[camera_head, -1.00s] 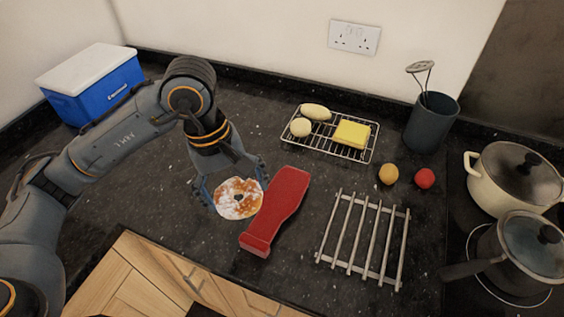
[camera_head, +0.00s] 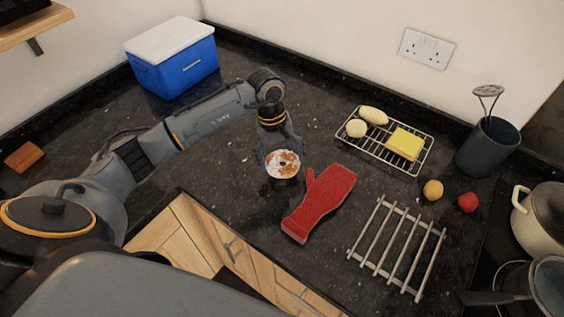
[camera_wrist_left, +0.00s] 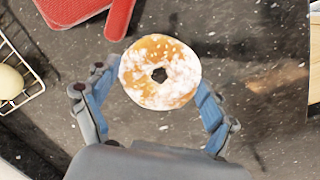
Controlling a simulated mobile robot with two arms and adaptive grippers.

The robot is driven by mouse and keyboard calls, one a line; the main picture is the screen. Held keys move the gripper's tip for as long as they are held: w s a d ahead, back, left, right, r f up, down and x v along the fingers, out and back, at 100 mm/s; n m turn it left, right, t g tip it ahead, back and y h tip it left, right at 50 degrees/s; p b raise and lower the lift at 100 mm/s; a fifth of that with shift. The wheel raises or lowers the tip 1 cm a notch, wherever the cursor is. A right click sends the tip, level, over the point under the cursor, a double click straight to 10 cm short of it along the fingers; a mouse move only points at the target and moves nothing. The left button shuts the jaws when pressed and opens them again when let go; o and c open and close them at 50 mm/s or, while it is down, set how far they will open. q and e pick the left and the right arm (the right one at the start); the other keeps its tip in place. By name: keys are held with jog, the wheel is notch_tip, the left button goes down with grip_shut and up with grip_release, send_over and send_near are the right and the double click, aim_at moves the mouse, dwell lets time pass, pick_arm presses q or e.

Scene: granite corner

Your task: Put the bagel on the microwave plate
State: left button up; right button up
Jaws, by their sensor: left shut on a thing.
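The bagel (camera_head: 283,157), white-dusted with orange-brown patches, is held between the fingers of my left gripper (camera_head: 282,162), above the dark counter. In the left wrist view the bagel (camera_wrist_left: 180,75) lies face-on between the two blue-grey fingers of the left gripper (camera_wrist_left: 158,88), one on each side, and its hole shows. It appears raised off the counter, which is blurred behind it. My right gripper is not in view. I see no microwave plate in either view.
A red oven mitt (camera_head: 322,199) lies just right of the bagel. Beyond are a metal trivet (camera_head: 397,247), a wire rack (camera_head: 368,153) with yellow food, a utensil pot (camera_head: 487,149) and cooking pots. A blue cooler (camera_head: 175,64) stands at the back left. Open counter lies left.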

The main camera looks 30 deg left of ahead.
aim_at(282, 167)
pick_arm(q)
notch_tip(282, 167, down, 2)
jog(key=shift+d+f+p, duration=0.1)
jog(key=shift+p, duration=0.7)
jog(key=shift+f, duration=0.25)
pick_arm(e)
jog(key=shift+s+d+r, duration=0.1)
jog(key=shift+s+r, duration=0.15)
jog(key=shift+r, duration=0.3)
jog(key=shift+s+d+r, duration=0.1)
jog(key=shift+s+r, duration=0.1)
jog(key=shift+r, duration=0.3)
pick_arm(q)
jog(key=shift+f, duration=0.1)
jog(key=shift+f, duration=0.15)
jog(key=o, duration=0.5)
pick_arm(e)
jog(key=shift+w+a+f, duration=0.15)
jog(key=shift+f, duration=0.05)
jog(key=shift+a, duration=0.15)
